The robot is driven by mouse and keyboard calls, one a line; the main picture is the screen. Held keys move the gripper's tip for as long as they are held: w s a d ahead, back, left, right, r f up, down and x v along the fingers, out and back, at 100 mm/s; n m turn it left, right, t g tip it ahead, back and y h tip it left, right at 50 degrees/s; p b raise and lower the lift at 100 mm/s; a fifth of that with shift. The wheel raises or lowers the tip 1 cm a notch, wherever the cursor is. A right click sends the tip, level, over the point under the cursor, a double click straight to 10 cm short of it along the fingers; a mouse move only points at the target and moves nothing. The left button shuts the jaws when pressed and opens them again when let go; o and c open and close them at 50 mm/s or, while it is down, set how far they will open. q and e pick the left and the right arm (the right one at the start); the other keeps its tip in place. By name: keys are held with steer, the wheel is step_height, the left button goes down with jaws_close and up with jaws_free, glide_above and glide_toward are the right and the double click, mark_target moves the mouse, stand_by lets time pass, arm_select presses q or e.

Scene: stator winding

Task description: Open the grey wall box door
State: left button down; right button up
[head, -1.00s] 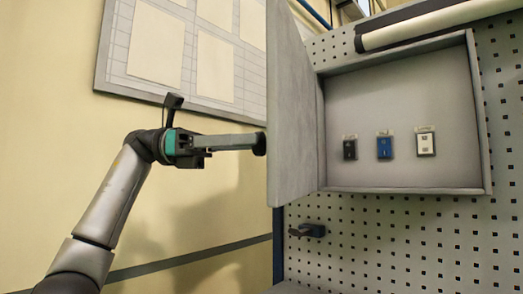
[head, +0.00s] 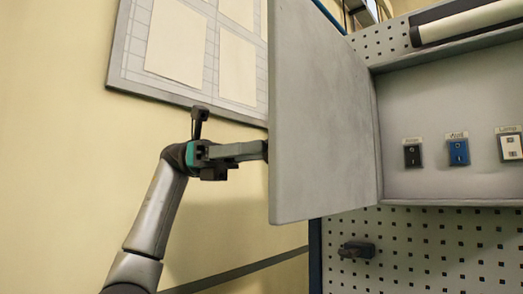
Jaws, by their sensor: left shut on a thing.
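The grey wall box door (head: 325,115) stands swung open to the left, with its inner face toward me. The grey wall box (head: 440,100) shows its inside at the right, holding a black switch (head: 412,155), a blue switch (head: 458,152) and a white switch (head: 511,146). My left gripper (head: 262,151) reaches the door's free left edge from the left. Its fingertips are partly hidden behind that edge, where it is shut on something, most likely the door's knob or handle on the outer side. My right gripper is not in view.
A perforated panel (head: 440,250) carries the box, and a black fixture (head: 357,250) sticks out of it below the door. A white roll (head: 470,20) lies above the box. A board with sheets (head: 130,50) hangs on the yellow wall behind my left arm.

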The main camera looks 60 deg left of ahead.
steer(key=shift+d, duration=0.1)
arm_select(q)
steer(key=shift+c, duration=1.9)
jaws_free()
